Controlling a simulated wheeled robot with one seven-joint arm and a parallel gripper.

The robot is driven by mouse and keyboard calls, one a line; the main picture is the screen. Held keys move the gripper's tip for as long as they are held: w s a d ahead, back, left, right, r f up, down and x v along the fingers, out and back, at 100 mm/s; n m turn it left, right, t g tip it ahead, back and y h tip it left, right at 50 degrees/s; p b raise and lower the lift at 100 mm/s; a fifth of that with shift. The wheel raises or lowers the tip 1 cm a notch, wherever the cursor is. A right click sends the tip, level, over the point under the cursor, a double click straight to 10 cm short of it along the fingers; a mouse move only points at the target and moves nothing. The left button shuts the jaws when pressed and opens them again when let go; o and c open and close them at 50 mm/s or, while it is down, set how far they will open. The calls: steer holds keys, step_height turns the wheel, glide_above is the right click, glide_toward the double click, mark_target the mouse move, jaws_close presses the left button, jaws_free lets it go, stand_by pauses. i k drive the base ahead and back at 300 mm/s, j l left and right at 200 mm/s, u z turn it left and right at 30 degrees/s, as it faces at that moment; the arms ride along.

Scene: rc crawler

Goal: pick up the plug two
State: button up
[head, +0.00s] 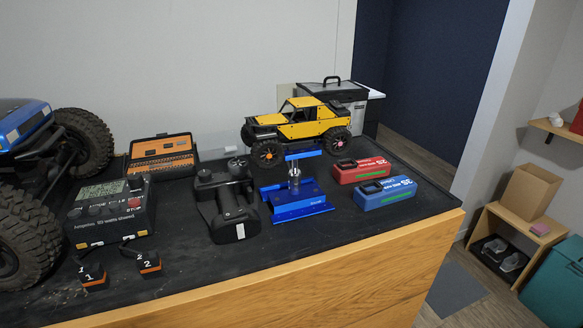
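The plug two (149,263) is a small orange and black block marked "2" with a black lead at its top. It lies on the black table top near the front left edge. A similar plug marked "1" (93,276) lies just to its left, a small gap apart. Both are in front of the black charger (110,212) with a display and buttons. My gripper is not in the head view.
A black controller (226,205), a blue metal stand (297,202), red (362,169) and blue (388,193) batteries, a yellow crawler (300,127) and an orange tool case (163,158) occupy the table. A large-wheeled vehicle (30,215) stands at left. The strip right of plug two is clear.

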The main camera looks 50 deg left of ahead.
mark_target(151, 265)
steer(key=u, duration=1.1)
